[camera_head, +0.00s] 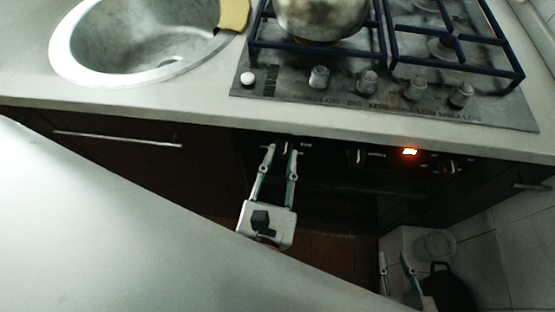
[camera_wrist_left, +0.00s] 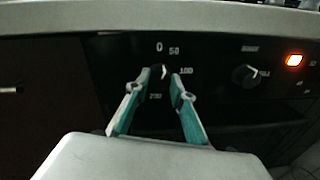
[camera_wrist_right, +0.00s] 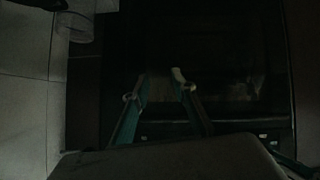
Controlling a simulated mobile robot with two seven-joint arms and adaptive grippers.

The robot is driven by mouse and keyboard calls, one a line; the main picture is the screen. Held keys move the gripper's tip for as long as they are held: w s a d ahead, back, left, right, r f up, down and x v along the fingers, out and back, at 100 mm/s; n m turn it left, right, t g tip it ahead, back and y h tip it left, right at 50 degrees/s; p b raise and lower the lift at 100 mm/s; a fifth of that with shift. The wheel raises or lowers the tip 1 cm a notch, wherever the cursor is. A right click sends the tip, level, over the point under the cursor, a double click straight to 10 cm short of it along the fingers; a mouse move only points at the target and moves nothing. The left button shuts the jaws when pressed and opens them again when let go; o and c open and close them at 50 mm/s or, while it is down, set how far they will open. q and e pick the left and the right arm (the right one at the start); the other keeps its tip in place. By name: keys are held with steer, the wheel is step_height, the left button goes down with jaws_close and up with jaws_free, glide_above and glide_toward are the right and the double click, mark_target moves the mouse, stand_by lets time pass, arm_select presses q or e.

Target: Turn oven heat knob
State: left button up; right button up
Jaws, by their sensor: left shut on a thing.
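The oven heat knob (camera_wrist_left: 160,74) is dark with a pale pointer line. Numbers including 0, 50 and 100 are printed around it on the black oven panel. My left gripper (camera_wrist_left: 161,76) has its fingertips on either side of this knob and is shut on it. In the head view my left gripper (camera_head: 281,150) reaches up to the panel below the counter edge, and the fingertips hide most of the knob. My right gripper (camera_head: 393,260) is low at the bottom right, with its fingers apart and nothing between them; it also shows in the right wrist view (camera_wrist_right: 160,72).
Right of the heat knob are another knob (camera_wrist_left: 245,76) and a lit orange indicator (camera_wrist_left: 294,60). Above, the counter holds a sink (camera_head: 125,40) and a gas hob with a pot (camera_head: 322,18). A dark pan (camera_head: 448,288) and a clear container (camera_head: 434,246) are at the lower right.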

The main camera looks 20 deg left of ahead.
arm_select(q)
steer(key=shift+r+m+p, duration=0.15)
steer(key=shift+m+p, duration=0.35)
steer(key=shift+m, duration=0.3)
arm_select(e)
steer(key=shift+s+d+f, duration=0.1)
steer(key=shift+s+d, duration=0.2)
steer(key=shift+d, duration=0.05)
steer(key=shift+s+f, duration=0.1)
steer(key=shift+f, duration=0.05)
steer(key=shift+a, duration=0.1)
arm_select(q)
steer(key=o, duration=1.1)
arm_select(e)
steer(key=shift+r, duration=0.2)
